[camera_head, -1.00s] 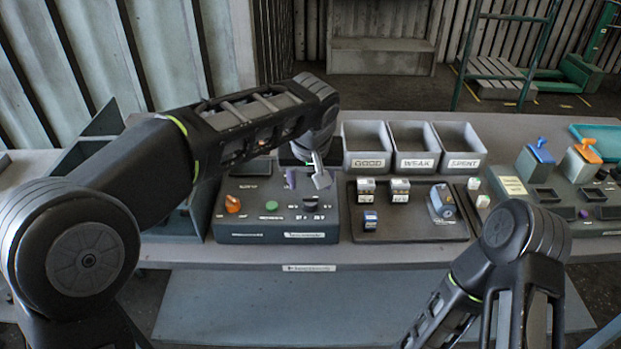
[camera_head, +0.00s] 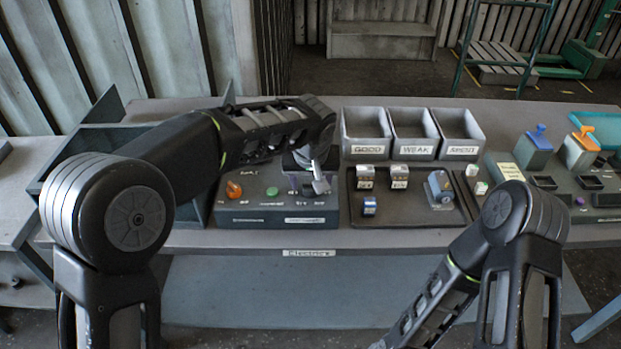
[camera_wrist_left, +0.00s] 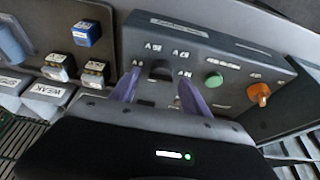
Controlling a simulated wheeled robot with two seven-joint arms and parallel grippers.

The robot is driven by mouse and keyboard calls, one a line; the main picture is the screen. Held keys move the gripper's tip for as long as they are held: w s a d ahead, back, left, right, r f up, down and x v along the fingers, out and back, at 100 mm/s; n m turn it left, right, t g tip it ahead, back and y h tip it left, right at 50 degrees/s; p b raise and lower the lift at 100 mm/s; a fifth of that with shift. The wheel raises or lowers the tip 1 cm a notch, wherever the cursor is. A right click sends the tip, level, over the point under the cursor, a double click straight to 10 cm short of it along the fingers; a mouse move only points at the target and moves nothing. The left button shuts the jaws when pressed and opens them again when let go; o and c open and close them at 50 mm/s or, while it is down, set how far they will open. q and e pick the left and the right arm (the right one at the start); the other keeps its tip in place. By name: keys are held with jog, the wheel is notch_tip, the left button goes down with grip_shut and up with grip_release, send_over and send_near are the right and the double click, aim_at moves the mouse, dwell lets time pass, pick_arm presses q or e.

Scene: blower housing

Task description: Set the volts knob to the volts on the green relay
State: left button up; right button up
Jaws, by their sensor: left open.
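The test box (camera_head: 260,213) stands on the bench, with an orange switch (camera_head: 234,189) and a green button (camera_head: 272,191). My left gripper (camera_head: 308,187) is over its right part, fingers pointing down. In the left wrist view the open purple fingers (camera_wrist_left: 159,82) stand either side of a black knob (camera_wrist_left: 160,70), apparently not gripping it. Small labels surround the knob; I cannot read them or its setting. A small greenish block (camera_head: 481,188) lies right of the relay tray; I cannot tell whether it is the green relay. My right gripper is out of view.
The dark tray (camera_head: 410,213) holds several relays, including one with a blue top (camera_head: 369,206). Bins marked GOOD (camera_head: 367,149), WEAK (camera_head: 416,151) and SPENT (camera_head: 461,151) stand behind it. Another device with blue and orange handles (camera_head: 586,131) is at right.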

pick_arm(q)
jog(key=shift+w+f, duration=0.1)
jog(key=shift+f, duration=0.1)
jog(key=shift+c, duration=0.2)
grip_shut()
dwell(0.4)
